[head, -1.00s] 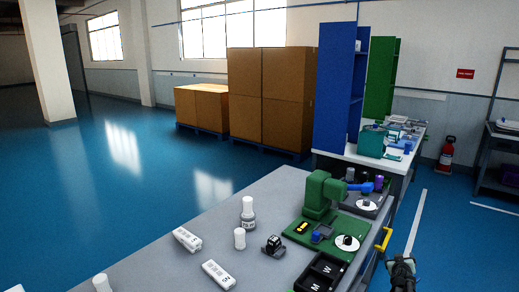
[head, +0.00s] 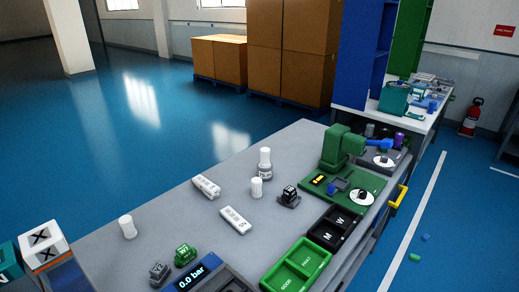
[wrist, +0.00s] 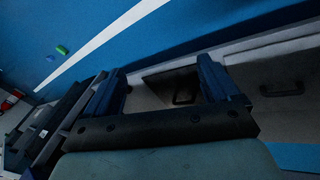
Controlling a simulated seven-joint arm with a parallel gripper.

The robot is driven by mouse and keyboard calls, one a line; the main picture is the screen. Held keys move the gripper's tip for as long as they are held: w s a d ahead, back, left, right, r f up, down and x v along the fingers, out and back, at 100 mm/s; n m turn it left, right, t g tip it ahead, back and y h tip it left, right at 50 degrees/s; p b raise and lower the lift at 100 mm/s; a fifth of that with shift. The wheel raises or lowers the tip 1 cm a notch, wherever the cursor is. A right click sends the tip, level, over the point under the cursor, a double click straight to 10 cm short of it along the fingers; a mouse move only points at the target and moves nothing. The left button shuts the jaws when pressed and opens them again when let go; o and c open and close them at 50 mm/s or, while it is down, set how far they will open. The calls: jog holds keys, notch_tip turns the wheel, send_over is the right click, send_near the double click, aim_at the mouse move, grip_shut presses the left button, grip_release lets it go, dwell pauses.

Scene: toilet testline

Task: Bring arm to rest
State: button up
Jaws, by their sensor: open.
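My gripper (wrist: 165,92) shows in the wrist view with its two dark blue fingers spread apart. It is open and nothing is between the fingers. Behind the fingers are the pale side of a bench and dark handles (wrist: 282,89). My gripper and arm do not show in the head view now.
The grey bench (head: 190,225) holds a green machine (head: 338,148), a green tray (head: 300,265), a black tray (head: 335,228), white bottles and boxes. A yellow handle (head: 398,197) sticks out at its right edge. Small blue (head: 426,237) and green (head: 415,257) pieces lie on the floor.

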jog(key=s+a+r+m+g+y, duration=0.1)
jog(key=s+a+g, duration=0.4)
jog(key=s+a, duration=0.6)
jog(key=s+a+r+m+g+y, duration=0.1)
jog(key=s+a+m+g, duration=0.2)
jog(key=s+a, duration=0.8)
jog(key=a+g, duration=0.2)
jog(key=shift+s+a+m+y, duration=0.3)
jog(key=shift+a+y, duration=0.05)
jog(key=shift+y, duration=0.05)
jog(key=shift+r, duration=0.1)
